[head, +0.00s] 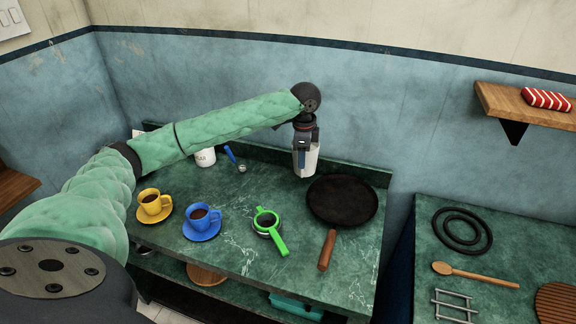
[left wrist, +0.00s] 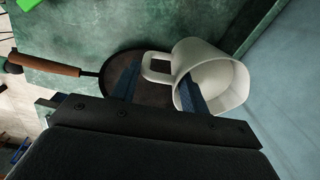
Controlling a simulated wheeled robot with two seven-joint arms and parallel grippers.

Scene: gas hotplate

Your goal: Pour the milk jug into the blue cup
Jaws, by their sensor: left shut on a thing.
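The white milk jug (head: 312,160) is near the back of the green counter, left of the black pan. My left gripper (head: 303,152) comes down on it from above and is shut on it. In the left wrist view the jug (left wrist: 228,75) shows its open mouth, a pale inside and a handle; a blue finger lies against its rim. I cannot tell whether its base touches the counter. The blue cup (head: 204,217), with dark brown liquid, stands upright on a blue saucer (head: 200,236) at the front left, well apart from the jug. My right gripper is not in view.
A yellow cup (head: 152,202) of dark liquid stands left of the blue one. A green-handled tool (head: 277,237) and the flat pan (head: 342,200) lie to its right. A white sugar pot (head: 205,157) stands behind. Counter between blue cup and jug is mostly clear.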

